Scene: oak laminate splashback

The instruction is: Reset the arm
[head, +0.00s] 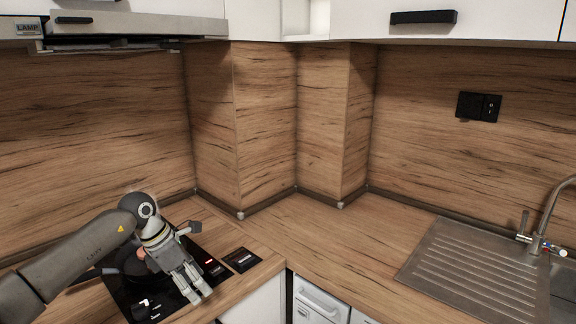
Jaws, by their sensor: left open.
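My left gripper (194,287) is at the lower left of the head view, over the black cooktop (146,306). Its arm comes in from the left edge. The gripper points down and toward the front, and its fingers are apart with nothing seen between them. A dark round pan-like object (133,264) is on the cooktop, partly hidden behind the arm and gripper. My right gripper does not show.
A sink with a ribbed steel drainer (473,268) and a tap (549,222) is at the right. The wooden counter (330,237) in the corner is clear. A range hood (130,24) and white wall cabinets hang above. A black socket (478,107) is on the splashback.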

